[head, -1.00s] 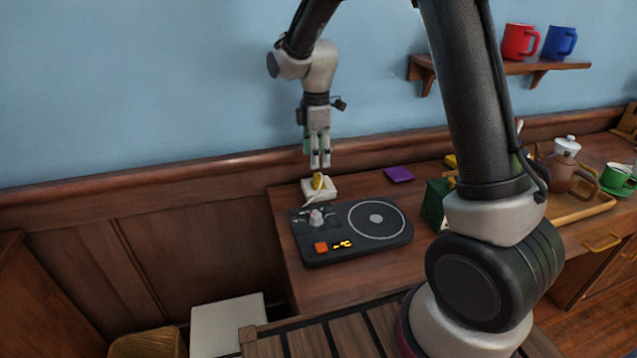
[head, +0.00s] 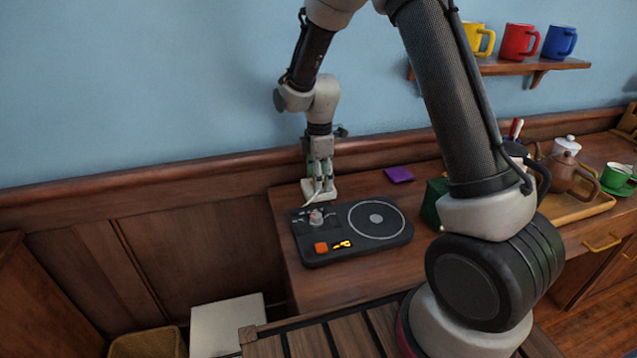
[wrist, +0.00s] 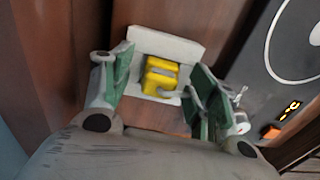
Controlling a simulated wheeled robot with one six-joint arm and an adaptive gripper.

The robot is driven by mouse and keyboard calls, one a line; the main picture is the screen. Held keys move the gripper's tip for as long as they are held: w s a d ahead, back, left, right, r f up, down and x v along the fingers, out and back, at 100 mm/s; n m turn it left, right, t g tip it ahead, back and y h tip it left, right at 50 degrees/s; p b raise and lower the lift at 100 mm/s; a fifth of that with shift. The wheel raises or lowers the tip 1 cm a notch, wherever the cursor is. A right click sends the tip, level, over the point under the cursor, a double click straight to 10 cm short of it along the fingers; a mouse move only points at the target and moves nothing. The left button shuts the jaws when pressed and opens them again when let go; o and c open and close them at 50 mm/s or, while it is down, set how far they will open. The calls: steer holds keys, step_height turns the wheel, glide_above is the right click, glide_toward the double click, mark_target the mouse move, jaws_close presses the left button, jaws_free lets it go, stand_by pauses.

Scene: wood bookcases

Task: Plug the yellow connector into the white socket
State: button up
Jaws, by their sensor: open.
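The yellow connector (wrist: 160,76) shows in the wrist view between my gripper's green-padded fingers. It sits at the white socket block (wrist: 170,45), and I cannot tell whether it is seated in it. A pale cable runs from the connector toward the dark device. In the head view my gripper (head: 320,188) points down at the white socket block (head: 334,188), and its fingers hide the connector there. The fingers are open, one on each side of the connector, with a visible gap on the left.
A dark device (head: 378,247) with a round plate, grey knob and orange button lies just in front of the socket. A purple square (head: 399,174) lies to the right. A green box (head: 433,205) stands farther right. The wall is close behind.

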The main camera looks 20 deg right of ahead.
steer(key=c, duration=1.1)
steer(key=shift+r, duration=0.1)
step_height(320, 180, up, 10)
steer(key=shift+f, duration=0.1)
steer(key=shift+f, duration=1.5)
